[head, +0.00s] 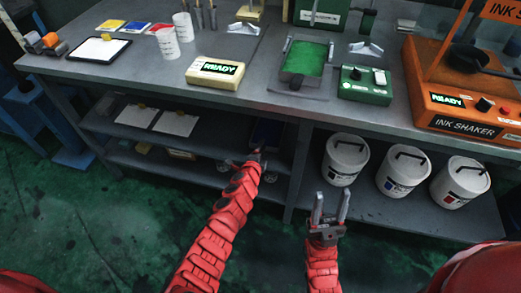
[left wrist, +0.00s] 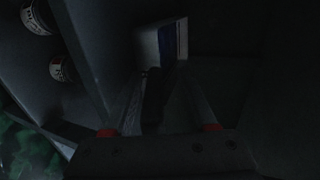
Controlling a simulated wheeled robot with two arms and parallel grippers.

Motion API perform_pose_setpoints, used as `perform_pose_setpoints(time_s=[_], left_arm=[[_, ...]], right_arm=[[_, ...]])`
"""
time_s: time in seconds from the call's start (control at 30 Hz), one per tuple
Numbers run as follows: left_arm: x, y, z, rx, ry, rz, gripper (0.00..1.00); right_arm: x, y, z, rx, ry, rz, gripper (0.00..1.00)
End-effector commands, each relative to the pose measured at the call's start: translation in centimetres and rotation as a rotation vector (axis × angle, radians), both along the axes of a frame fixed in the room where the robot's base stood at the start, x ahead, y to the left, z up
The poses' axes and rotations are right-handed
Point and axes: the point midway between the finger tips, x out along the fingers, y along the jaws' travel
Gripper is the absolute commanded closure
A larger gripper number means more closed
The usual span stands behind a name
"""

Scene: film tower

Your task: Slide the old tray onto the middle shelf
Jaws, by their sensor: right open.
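My left gripper (head: 257,157) reaches under the bench to the front of the shelves. In the dark left wrist view its two fingers (left wrist: 162,105) stand apart, with a dark upright bar (left wrist: 153,100) between them and no clear contact. A dark blue, tray-like thing (head: 268,131) lies on the middle shelf (head: 105,124) beyond the gripper; a blue and white thing (left wrist: 168,52) shows ahead in the left wrist view. I cannot tell whether this is the old tray. A green-filled tray (head: 306,58) sits on the bench top. My right gripper (head: 330,208) is open and empty before the bench.
White sheets (head: 174,123) lie left on the middle shelf. The lower shelf (head: 125,155) holds small items. An upright panel (head: 298,172) divides the shelves from several white buckets (head: 345,160) at right. The orange ink shaker (head: 462,85) stands on the bench.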

Motion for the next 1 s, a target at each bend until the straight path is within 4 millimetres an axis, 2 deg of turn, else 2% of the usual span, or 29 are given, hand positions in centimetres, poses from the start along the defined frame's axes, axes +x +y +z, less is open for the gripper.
perform_pose_setpoints(time_s=[0.23,0.37,0.67,1.0], left_arm=[[-0.1,0.1,0.0,0.000,0.001,0.000,0.43],[-0.9,0.3,0.5,0.002,-0.002,-0.002,0.43],[-5.2,1.6,2.2,0.001,0.000,-0.003,0.43],[-10.6,3.4,3.9,0.001,0.002,-0.003,0.43]], right_arm=[[0.0,0.0,0.1,0.000,0.000,0.000,0.50],[0.0,0.0,0.7,0.000,0.000,0.000,0.50],[0.0,0.0,2.6,0.000,0.000,0.000,0.50],[0.0,0.0,3.1,0.000,0.000,0.000,0.50]])
